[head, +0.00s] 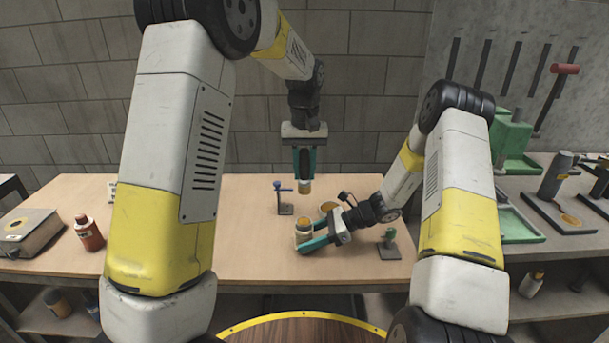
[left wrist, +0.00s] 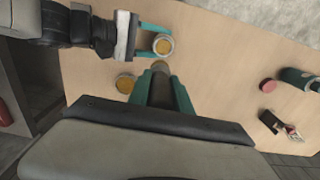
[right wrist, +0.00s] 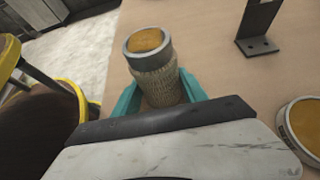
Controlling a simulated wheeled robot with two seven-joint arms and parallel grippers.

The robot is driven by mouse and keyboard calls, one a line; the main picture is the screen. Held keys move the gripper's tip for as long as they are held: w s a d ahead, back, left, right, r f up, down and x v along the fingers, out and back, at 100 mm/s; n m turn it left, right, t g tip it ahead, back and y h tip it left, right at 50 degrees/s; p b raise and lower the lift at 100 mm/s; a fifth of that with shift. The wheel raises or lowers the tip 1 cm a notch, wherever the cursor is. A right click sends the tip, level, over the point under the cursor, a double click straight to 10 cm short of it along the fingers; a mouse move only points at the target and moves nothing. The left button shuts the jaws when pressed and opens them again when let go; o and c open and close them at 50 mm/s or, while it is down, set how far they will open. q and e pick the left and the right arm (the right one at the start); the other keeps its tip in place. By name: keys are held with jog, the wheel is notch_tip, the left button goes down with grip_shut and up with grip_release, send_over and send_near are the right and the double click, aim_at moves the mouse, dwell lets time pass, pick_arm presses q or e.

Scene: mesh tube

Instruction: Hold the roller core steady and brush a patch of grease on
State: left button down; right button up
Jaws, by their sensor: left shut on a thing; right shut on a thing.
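The roller core (head: 304,230) is a short upright cylinder with a mesh-textured side, a metal rim and an amber top. My right gripper (right wrist: 160,92) is shut around its side, low over the table; the core also shows in the left wrist view (left wrist: 163,45). My left gripper (head: 304,172) points straight down above and behind the core, apart from it. It is shut on a brush, whose tan tip (head: 305,187) shows below the fingers; its handle is mostly hidden. A round tin of amber grease (head: 327,207) stands on the table behind and right of the core.
A small stand with a blue top (head: 285,200) stands behind the core. A small green-grey fixture (head: 388,244) is right of my right gripper. The wooden table (head: 250,250) is clear between.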

dwell(0.3)
jog(key=o, duration=1)
jog(key=shift+o, duration=0.2)
